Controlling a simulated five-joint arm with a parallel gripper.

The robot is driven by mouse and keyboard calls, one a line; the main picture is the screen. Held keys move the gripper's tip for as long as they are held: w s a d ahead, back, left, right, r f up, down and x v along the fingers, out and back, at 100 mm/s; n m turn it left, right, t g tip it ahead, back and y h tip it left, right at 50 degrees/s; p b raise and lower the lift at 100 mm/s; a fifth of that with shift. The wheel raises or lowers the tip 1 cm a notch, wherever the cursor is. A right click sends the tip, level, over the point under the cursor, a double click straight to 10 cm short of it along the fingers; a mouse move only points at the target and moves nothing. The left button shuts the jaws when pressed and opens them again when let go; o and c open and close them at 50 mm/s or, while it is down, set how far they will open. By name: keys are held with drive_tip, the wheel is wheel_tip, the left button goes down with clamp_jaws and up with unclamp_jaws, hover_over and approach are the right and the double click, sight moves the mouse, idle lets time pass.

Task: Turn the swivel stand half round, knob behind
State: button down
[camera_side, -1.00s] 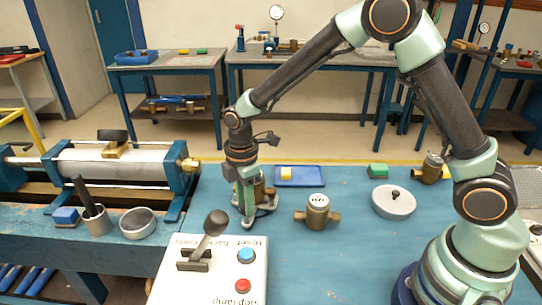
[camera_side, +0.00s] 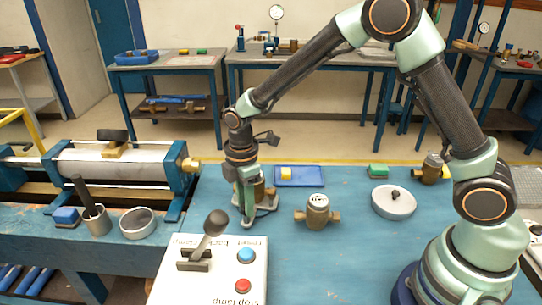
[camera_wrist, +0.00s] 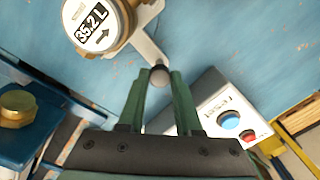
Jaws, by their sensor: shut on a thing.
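The swivel stand (camera_side: 266,209) is a grey stand on the blue bench, left of centre in the side view. It carries a brass meter (camera_side: 259,190), partly hidden behind my fingers. In the wrist view the meter (camera_wrist: 97,25) shows a white dial reading 35.2 L with an arrow, at upper left. A grey arm of the stand (camera_wrist: 147,47) runs from under the meter to a round dark knob (camera_wrist: 158,76). My gripper (camera_wrist: 161,74) points down with its green fingers on either side of the knob, shut on it. The gripper (camera_side: 246,214) hides the knob in the side view.
A control box (camera_side: 215,268) with a lever and blue and red buttons stands close in front. Another brass meter (camera_side: 317,212) stands to the right, then a round pale disc (camera_side: 393,203). A cylinder rig (camera_side: 120,165) is at left.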

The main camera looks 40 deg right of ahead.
drive_tip(key=shift+r, duration=0.1)
drive_tip(key=shift+s+d+n, duration=0.45)
drive_tip(key=shift+s+n, duration=0.15)
drive_tip(key=shift+n, duration=0.5)
drive_tip(key=c, duration=0.6)
unclamp_jaws()
wheel_tip(320, 180, up, 12)
drive_tip(key=shift+d+r, duration=0.1)
